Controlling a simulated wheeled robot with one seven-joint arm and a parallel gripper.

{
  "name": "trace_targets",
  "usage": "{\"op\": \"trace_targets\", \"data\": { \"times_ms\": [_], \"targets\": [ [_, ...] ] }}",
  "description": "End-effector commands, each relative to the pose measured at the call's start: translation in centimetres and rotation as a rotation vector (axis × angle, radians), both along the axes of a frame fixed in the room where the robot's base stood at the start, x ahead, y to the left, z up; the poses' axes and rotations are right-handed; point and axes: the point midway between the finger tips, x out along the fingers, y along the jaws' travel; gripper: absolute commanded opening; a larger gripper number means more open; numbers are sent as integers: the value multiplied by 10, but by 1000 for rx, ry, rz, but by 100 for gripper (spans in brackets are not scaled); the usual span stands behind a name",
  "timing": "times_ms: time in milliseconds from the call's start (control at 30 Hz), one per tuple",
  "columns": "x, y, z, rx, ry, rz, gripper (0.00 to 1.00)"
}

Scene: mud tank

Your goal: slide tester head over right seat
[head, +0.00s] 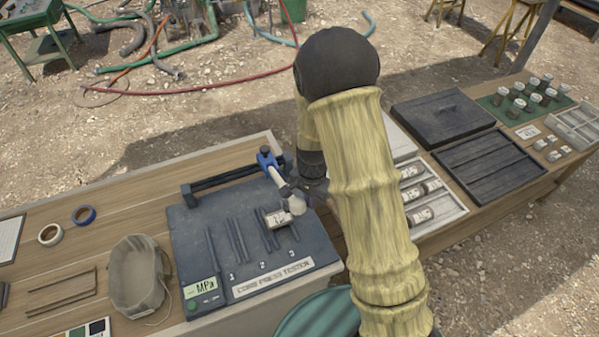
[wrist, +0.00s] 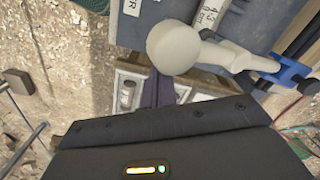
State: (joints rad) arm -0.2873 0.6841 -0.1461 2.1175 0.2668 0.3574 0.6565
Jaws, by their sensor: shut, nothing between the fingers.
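The dark core press tester (head: 200,245) stands on the wooden bench, with seats marked 1, 2 and 3. Its head, a blue carriage (head: 267,160) with a pale arm and ball knob (head: 297,203), is at the right part of the back rail. A labelled core (head: 278,218) lies at the right seat, 3; the knob is close by its right end. In the wrist view, the knob (wrist: 173,46) is just beyond my gripper (wrist: 158,88), whose dark fingers are together and empty. Contact with the knob cannot be told. In the head view, my arm partly hides the gripper.
A tray of cores (head: 440,232) and dark lids (head: 440,118) lie right of my arm. A beige pouch (head: 137,275) and tape rolls (head: 84,214) lie left of the tester. Small jars (head: 530,95) stand at the far right. The bench left of the tester has bare patches.

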Motion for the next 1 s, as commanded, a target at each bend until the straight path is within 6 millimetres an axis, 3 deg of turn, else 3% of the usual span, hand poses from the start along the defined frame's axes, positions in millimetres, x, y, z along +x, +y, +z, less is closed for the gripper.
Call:
{"op": "trace_targets", "data": {
  "times_ms": [733,1000],
  "targets": [
    [-10,29,0,0,0,3,0],
    [-7,21,6,0,-1,-2,0]
  ]
}}
